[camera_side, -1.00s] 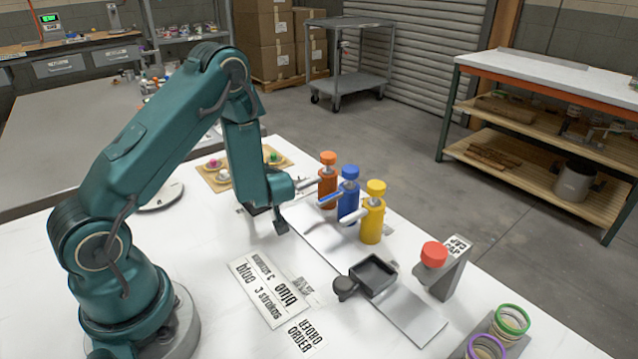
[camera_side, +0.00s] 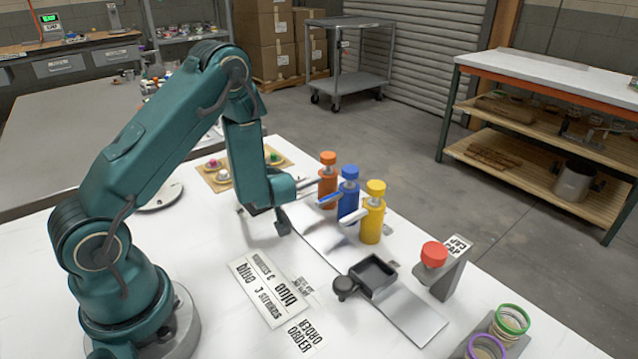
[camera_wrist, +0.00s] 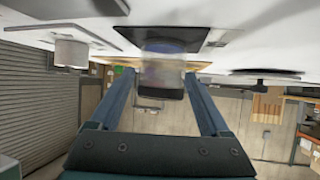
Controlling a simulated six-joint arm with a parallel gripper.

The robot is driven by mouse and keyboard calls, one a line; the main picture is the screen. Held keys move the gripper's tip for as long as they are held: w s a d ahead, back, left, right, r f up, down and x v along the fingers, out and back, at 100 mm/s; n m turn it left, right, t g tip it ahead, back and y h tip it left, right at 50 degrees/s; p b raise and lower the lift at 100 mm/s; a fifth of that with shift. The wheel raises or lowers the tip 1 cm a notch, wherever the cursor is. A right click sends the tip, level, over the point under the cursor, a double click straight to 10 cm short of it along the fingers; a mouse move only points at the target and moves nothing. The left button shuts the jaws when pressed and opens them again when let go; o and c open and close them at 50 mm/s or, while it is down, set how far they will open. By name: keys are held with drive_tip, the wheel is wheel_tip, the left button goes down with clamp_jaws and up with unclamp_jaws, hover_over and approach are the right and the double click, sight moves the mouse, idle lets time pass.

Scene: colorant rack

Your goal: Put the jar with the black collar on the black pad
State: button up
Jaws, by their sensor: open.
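In the wrist view, which is upside down, a clear jar (camera_wrist: 163,72) with blue in its base and a black collar (camera_wrist: 163,93) stands upright between the fingers of my gripper (camera_wrist: 158,82). The fingers are open, one on each side. Its base meets a dark flat patch, likely the black pad (camera_wrist: 217,35); exact contact is hard to tell. In the side view my gripper (camera_side: 283,222) is low over the white table, left of the pumps. A dark patch (camera_side: 258,209) shows behind it. I cannot make out the black-collared jar there.
Orange (camera_side: 327,185), blue (camera_side: 348,200) and yellow (camera_side: 372,218) pump bottles stand right of my gripper. Nearer are a black tray (camera_side: 373,277), a red-topped cap stand (camera_side: 434,255), and green-ringed (camera_side: 512,322) and purple-ringed (camera_side: 487,347) jars. Order cards (camera_side: 268,292) lie flat.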

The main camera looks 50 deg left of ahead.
drive_tip(key=v, duration=1.1)
drive_tip(key=shift+d, duration=0.15)
